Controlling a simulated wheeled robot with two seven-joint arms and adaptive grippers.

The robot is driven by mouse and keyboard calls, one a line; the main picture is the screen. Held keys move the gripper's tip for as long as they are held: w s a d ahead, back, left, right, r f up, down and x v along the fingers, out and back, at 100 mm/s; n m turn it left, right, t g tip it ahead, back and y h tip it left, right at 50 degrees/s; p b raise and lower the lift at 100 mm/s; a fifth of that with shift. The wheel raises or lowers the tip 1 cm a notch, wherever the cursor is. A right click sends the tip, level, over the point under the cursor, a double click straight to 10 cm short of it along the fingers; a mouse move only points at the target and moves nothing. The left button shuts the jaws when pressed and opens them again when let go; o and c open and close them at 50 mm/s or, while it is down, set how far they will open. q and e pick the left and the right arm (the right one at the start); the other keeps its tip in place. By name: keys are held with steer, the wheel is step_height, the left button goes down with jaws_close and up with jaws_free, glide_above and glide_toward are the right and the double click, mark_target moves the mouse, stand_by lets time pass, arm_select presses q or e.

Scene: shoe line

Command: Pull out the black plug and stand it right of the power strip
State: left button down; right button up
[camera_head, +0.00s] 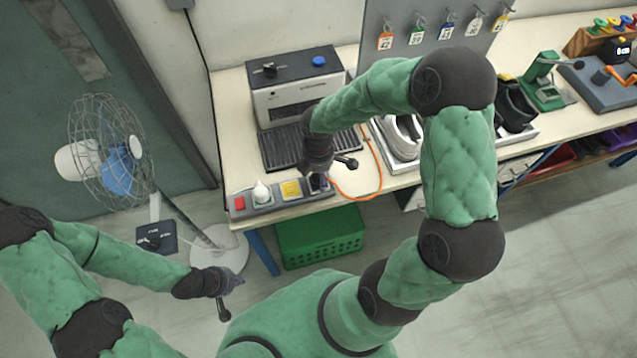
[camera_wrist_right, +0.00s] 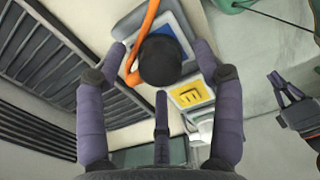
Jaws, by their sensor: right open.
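The grey power strip (camera_head: 272,208) lies along the table's front edge, with a red switch at its left end. The black plug (camera_head: 316,184) sits at the strip's right end, partly hidden by my gripper. In the right wrist view the black plug (camera_wrist_right: 160,62) is in a blue socket, with an orange cord running from it. My right gripper (camera_head: 331,170) is open above the plug. Its fingers show on both sides of the plug in the right wrist view, with gaps. My left gripper (camera_head: 225,298) hangs off the table at lower left; its opening is unclear.
A white plug (camera_head: 262,194) and a yellow socket (camera_head: 291,189) are on the strip beside the black plug. The orange cord (camera_head: 378,160) loops over the table to the right. A machine (camera_head: 296,88) with a dark grate (camera_head: 283,150) stands behind. A green crate (camera_head: 320,240) is below.

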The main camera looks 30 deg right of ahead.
mark_target(318, 175)
steer(key=shift+f+b, duration=0.35)
steer(key=shift+f, duration=0.4)
stand_by(0.8)
jaws_close()
steer(key=shift+r+p, duration=0.15)
steer(key=shift+p, duration=0.2)
steer(key=shift+r+p, duration=2.5)
steer(key=shift+r, duration=0.4)
